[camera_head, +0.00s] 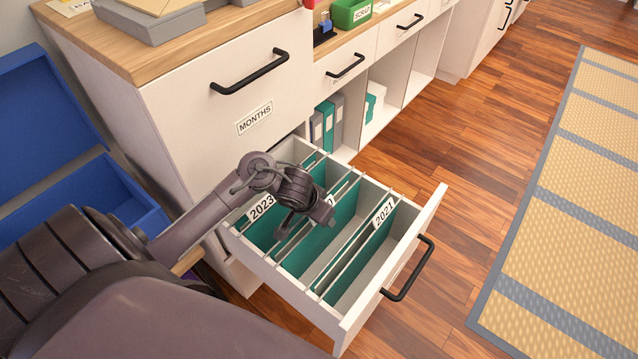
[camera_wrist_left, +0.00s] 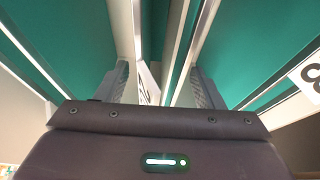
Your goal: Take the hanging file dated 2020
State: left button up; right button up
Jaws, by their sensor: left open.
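The open drawer (camera_head: 430,215) holds green hanging files on rails. The 2023 file (camera_head: 262,208) is toward the cabinet, and the 2021 file (camera_head: 384,212) is nearer the drawer front. Between them is a file whose label (camera_head: 330,200) shows only a final 0; my gripper hides the rest. My left gripper (camera_head: 308,208) is low over this middle file. In the left wrist view the left gripper (camera_wrist_left: 162,88) is open, one finger on each side of a white label tab (camera_wrist_left: 147,82) and a file's top edge. I cannot tell whether the fingers touch it. My right gripper is not in view.
A closed drawer labelled MONTHS (camera_head: 255,118) is above the open one. Blue open box (camera_head: 110,195) stands at the left. The wood floor (camera_head: 450,190) right of the drawer is clear, with a woven mat (camera_head: 590,200) beyond.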

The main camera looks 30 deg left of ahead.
pick_arm(q)
grip_shut()
dwell(0.5)
jog(key=shift+r, duration=0.15)
